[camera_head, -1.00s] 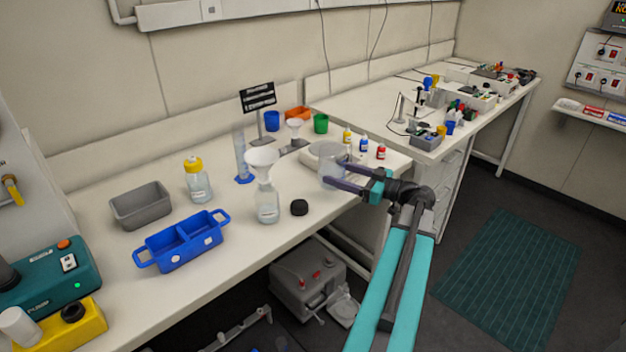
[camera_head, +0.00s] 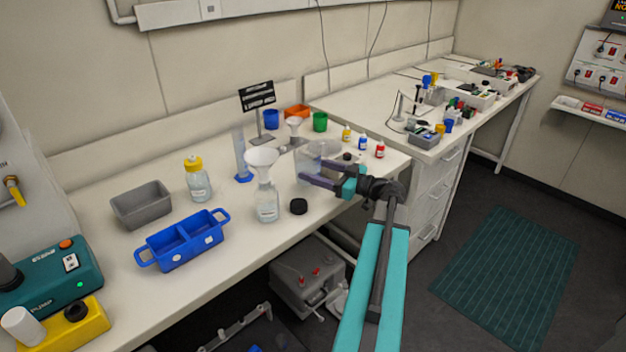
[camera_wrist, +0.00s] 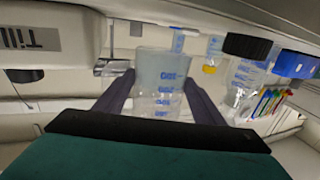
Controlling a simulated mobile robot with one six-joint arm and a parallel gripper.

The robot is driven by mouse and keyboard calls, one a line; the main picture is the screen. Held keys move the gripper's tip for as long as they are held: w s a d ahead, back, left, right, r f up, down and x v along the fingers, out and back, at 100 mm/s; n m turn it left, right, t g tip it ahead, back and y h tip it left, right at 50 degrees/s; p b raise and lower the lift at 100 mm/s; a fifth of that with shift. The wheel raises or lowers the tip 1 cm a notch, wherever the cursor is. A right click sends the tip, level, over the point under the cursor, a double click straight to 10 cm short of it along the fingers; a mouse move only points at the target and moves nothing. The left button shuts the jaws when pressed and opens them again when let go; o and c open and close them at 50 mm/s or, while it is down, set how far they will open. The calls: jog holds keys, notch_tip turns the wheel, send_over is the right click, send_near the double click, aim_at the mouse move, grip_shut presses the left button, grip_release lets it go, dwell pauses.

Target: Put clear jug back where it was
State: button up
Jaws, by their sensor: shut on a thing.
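The clear jug (camera_head: 309,166) is see-through with blue markings, plain in the wrist view (camera_wrist: 163,84). My gripper (camera_head: 312,178) is shut on it, one finger on each side in the wrist view. The jug is over the right part of the near bench, between the funnel bottle and the small colored bottles. Whether its base touches the bench I cannot tell.
A bottle with a white funnel (camera_head: 266,190) and a black cap (camera_head: 299,206) stand left of the jug. A blue two-part caddy (camera_head: 182,240), a grey tray (camera_head: 141,205) and a yellow-capped bottle (camera_head: 198,180) are further left. Small colored bottles (camera_head: 363,142) stand behind right.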

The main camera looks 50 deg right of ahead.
jog(key=shift+w+a, duration=0.25)
jog(key=shift+w, duration=0.2)
jog(key=shift+s+f+p, duration=0.1)
jog(key=shift+f+p, duration=0.3)
jog(key=shift+f, duration=1.35)
jog(key=shift+f, duration=0.1)
jog(key=o, duration=1.1)
jog(key=shift+f, duration=0.1)
jog(key=shift+s+d, duration=0.1)
jog(key=shift+s, duration=0.05)
jog(key=b+v, duration=0.2)
jog(key=v, duration=0.9)
jog(key=shift+s, duration=0.35)
